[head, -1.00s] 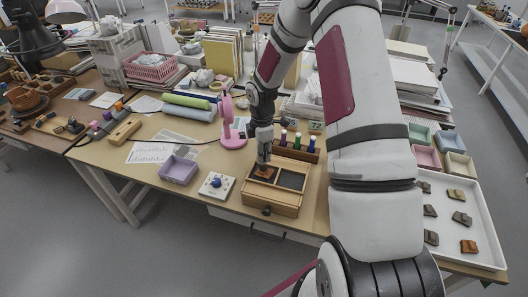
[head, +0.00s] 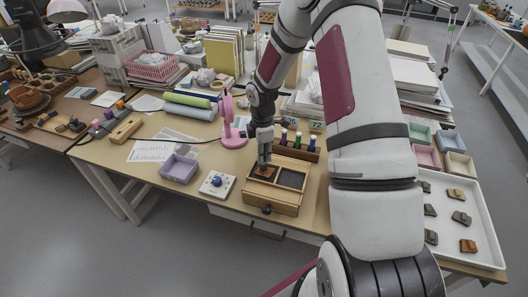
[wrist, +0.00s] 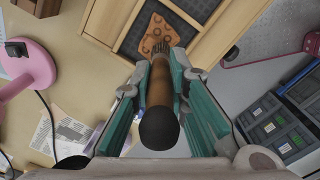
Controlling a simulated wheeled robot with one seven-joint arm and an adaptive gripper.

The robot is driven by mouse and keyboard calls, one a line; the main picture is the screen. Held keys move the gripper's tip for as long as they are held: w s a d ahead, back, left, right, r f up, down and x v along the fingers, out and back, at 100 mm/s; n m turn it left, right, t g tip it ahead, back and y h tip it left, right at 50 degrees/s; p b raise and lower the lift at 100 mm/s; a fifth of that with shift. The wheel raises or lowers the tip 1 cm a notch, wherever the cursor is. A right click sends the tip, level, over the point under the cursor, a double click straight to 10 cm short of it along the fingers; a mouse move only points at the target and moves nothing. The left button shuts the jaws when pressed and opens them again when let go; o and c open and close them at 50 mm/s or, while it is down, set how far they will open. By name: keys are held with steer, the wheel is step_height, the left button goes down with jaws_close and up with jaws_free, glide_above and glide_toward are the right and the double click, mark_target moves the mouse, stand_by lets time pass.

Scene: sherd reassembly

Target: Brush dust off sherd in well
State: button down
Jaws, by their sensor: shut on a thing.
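My gripper (head: 264,158) is shut on a brush, which shows in the wrist view as a brown handle (wrist: 160,92) with a dark round end, between the teal finger pads. The brush's dark bristles (wrist: 160,48) point at an orange-brown sherd (wrist: 148,32) with dark ring marks. The sherd lies in one dark well of a wooden box; it also shows in the head view (head: 264,173), partly under my gripper. I cannot tell whether the bristles touch it. The wooden box (head: 268,198) has a second dark well (head: 292,179) beside the first. Dust cannot be told apart from the sherd's markings.
A pink stand (head: 232,135) is left of the arm, with a black cable. A lilac tray (head: 179,168) and a white box with a blue knob (head: 217,184) are left of the wooden box. Several bottles (head: 297,142) stand behind it. A white tray (head: 490,250) of sherds is at right.

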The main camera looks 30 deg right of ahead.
steer(key=shift+w+d+f+b, duration=0.15)
steer(key=shift+w+d+b, duration=0.15)
steer(key=shift+w+d, duration=0.3)
steer(key=shift+s+a+r+p, duration=0.2)
steer(key=shift+s+a+p, duration=0.3)
steer(key=shift+s+a, duration=0.2)
steer(key=shift+w+d+f+b, duration=0.1)
steer(key=shift+w+d+b, duration=0.35)
steer(key=shift+w+d, duration=0.25)
step_height(320, 180, up, 6)
steer(key=p, duration=0.1)
steer(key=shift+p, duration=0.35)
step_height(320, 180, up, 3)
steer(key=shift+r+p, duration=0.1)
steer(key=shift+p, duration=0.3)
